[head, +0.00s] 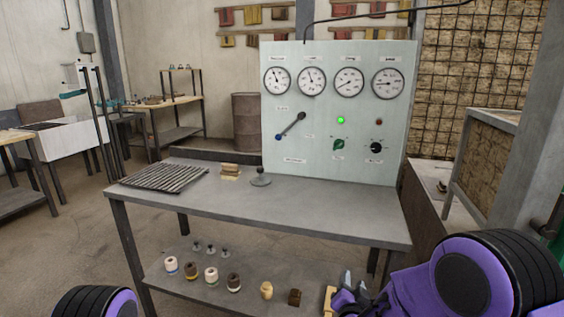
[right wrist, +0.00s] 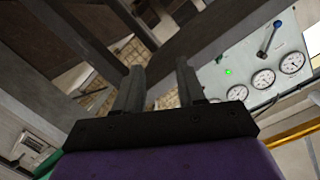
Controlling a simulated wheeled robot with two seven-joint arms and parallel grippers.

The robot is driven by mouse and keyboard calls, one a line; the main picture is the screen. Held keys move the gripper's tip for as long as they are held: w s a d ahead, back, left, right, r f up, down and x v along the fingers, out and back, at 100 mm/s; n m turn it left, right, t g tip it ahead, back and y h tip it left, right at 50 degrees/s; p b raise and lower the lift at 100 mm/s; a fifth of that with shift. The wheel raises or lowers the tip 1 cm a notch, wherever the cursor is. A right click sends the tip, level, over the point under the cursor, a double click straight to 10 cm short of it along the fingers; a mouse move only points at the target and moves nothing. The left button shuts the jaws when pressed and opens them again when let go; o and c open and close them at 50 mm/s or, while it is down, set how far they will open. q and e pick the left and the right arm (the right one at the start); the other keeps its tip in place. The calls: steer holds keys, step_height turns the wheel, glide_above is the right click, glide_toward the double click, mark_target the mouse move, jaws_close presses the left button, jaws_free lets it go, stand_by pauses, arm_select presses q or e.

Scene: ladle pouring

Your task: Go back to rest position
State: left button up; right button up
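My right gripper (head: 352,286) is at the lower right of the head view, in front of the table's lower shelf. In the right wrist view its two dark fingers (right wrist: 160,85) stand apart with nothing between them. My left gripper is out of view; only a purple and black part of my left arm shows at the bottom left of the head view. The grey table (head: 330,212) carries a dark ribbed grate (head: 163,177), a small stack of tan blocks (head: 230,170) and a grey object with a round base and upright knob (head: 261,180).
A pale panel (head: 300,146) with gauges, a lever and a green light stands at the table's back. Several small jars and pieces line the lower shelf (head: 215,262). Floor shows at left.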

steer(key=s+d+f+n+g+y+p, duration=0.15)
steer(key=s+d+f+g, duration=0.25)
steer(key=s+f, duration=0.55)
steer(key=s+d+f+g+p, duration=0.2)
steer(key=s, duration=0.8)
steer(key=s+d+f+g+p, duration=0.2)
steer(key=s+d+g, duration=0.1)
steer(key=s, duration=0.7)
steer(key=s+d+f+g+p, duration=0.2)
steer(key=s+g, duration=0.1)
steer(key=s, duration=0.7)
steer(key=shift+s+d+f+n+h, duration=0.35)
steer(key=shift+s+d+f+n, duration=0.05)
steer(key=shift+n, duration=0.05)
